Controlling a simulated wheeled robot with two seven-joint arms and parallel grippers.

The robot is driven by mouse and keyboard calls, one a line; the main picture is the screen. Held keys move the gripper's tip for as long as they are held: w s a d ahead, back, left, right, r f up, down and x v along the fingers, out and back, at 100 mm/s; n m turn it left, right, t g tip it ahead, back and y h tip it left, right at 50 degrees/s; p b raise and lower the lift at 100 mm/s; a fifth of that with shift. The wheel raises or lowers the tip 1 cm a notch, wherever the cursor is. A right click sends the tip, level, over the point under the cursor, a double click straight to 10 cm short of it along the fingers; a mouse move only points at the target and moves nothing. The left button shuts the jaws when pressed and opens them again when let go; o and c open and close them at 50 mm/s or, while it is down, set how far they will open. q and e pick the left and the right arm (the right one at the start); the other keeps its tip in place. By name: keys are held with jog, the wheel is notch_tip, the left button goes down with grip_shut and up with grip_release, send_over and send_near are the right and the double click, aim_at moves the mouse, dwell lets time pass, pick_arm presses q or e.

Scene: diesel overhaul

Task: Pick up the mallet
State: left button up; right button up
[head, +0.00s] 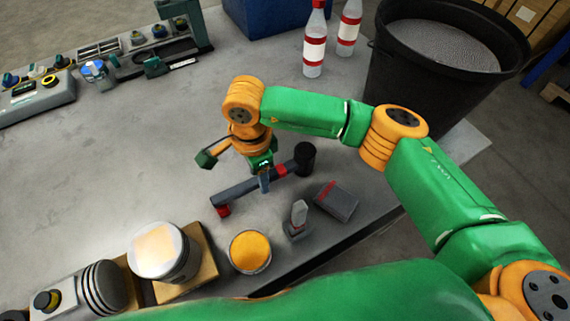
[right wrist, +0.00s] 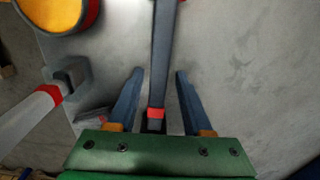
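The mallet (head: 235,191) lies on the grey bench, with a long dark handle, a black cylindrical head at its right end and red pieces near both ends. My right gripper (head: 264,182) points down over the middle of the handle. In the right wrist view, its two blue-grey fingers (right wrist: 157,76) are apart, with the mallet handle (right wrist: 161,60) running between them. I see a gap on each side of the handle. Whether the fingertips reach below the handle is unclear. My left gripper is not in view.
A small grey upright part (head: 298,214), a dark box with a red stripe (head: 337,200) and an orange-topped can (head: 249,251) stand near the bench's front edge. A black bin (head: 400,85) and two bottles (head: 314,50) are behind. The bench left of the mallet is clear.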

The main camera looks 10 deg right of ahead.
grip_shut()
jog(key=shift+r, duration=0.1)
dwell(1.1)
